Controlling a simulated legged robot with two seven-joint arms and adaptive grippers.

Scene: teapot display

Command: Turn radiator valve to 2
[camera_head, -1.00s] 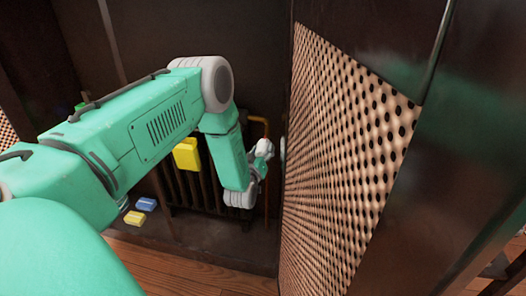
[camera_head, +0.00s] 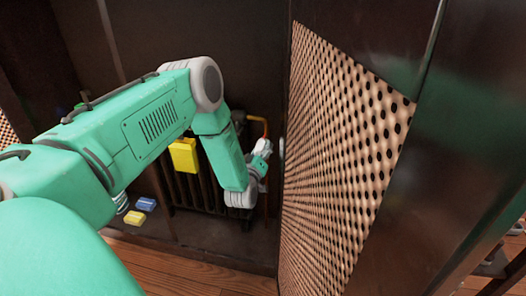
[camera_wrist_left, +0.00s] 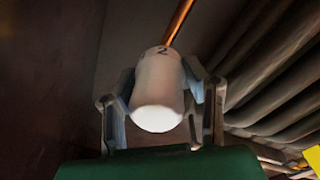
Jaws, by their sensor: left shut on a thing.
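The radiator valve (camera_wrist_left: 158,95) is a white rounded knob, seen close up in the left wrist view. A "2" shows on its far rim, near the copper pipe (camera_wrist_left: 179,22). My left gripper (camera_wrist_left: 160,105) is shut on the knob, one finger on each side. In the head view my left gripper (camera_head: 262,150) is at the right side of the radiator (camera_head: 190,190), close to the perforated panel. The valve itself is mostly hidden there by the gripper and panel. My right gripper is not in view.
A perforated door panel (camera_head: 335,150) stands close to the right of my left gripper. A yellow box (camera_head: 184,155) is at the radiator's front. A blue sponge-like block (camera_head: 146,204) and a yellow one (camera_head: 134,218) lie on the cabinet floor at the left.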

